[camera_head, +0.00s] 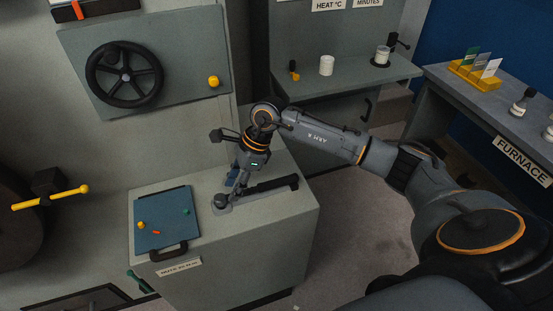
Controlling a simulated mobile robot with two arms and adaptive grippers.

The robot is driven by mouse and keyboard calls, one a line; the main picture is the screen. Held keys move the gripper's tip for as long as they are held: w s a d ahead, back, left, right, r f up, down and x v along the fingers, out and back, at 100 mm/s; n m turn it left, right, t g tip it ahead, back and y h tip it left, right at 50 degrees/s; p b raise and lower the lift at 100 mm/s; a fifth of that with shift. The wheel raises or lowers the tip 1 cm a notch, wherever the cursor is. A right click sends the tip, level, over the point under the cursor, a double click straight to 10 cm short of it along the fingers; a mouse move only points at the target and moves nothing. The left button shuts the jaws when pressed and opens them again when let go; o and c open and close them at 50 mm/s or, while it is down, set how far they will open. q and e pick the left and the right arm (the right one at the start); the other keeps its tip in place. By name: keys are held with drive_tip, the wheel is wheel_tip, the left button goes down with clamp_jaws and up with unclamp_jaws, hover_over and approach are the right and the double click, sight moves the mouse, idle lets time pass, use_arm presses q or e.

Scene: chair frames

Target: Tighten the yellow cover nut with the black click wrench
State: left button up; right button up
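The yellow cover nut (213,81) sits at the right side of a grey cover panel on the machine front. What looks like the black click wrench (272,186) lies on the grey bench top, its round head to the left over a light grey plate. My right gripper (235,184) points down at the wrench, close behind its shaft near the head. Its fingertips are small and dark, so I cannot tell whether they are open or touch the wrench. My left gripper is not in view.
A black handwheel (124,74) is left of the nut. A yellow-ended bar (50,197) sticks out at far left. A shelf with white jars (326,65) and a furnace table (475,100) stand behind my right arm.

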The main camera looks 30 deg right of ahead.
sight(277, 180)
drive_tip(key=d+h, duration=0.1)
drive_tip(key=d, duration=0.3)
drive_tip(key=d+r+h, duration=0.1)
drive_tip(key=d+h, duration=0.1)
drive_tip(key=d, duration=0.3)
drive_tip(key=d+g+h, duration=0.1)
drive_tip(key=d+h, duration=0.1)
drive_tip(key=d, duration=0.2)
drive_tip(key=shift+d+r, duration=0.15)
drive_tip(key=shift+r, duration=0.05)
wheel_tip(277, 180, down, 8)
drive_tip(key=b, duration=0.4)
drive_tip(key=shift+r, duration=0.1)
drive_tip(key=shift+c, duration=1)
clamp_jaws()
drive_tip(key=shift+r+p, duration=1.45)
drive_tip(key=shift+r, duration=1.2)
drive_tip(key=shift+a, duration=0.2)
